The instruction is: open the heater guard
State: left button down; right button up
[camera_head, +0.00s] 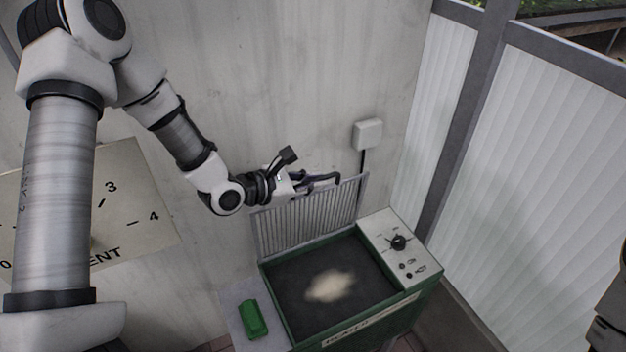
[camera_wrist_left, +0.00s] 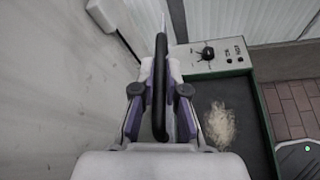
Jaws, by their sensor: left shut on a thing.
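The heater guard (camera_head: 305,228) is a grey slatted panel. It stands raised, close to upright, along the back edge of the green heater (camera_head: 277,310), leaving the heater's top uncovered. My left gripper (camera_head: 322,180) is at the guard's upper edge. It is shut on the guard's dark handle (camera_wrist_left: 160,85), which runs between the fingers in the left wrist view. The heater's dark inside holds a pale patch (camera_head: 330,286), which also shows in the left wrist view (camera_wrist_left: 221,124). My right gripper's fingers do not show.
A control panel with a black knob (camera_head: 397,242) is on the heater's right side. A green object (camera_head: 252,319) lies on a ledge at its left. The wall with a white box (camera_head: 367,134) is close behind. Ribbed panels (camera_head: 545,150) stand at the right.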

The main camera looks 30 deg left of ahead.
pick_arm(q)
jog(key=shift+f, duration=0.1)
jog(key=c, duration=1.2)
grip_release()
jog(key=shift+a, duration=0.15)
notch_tip(320, 180, up, 10)
jog(key=shift+s+r, duration=0.1)
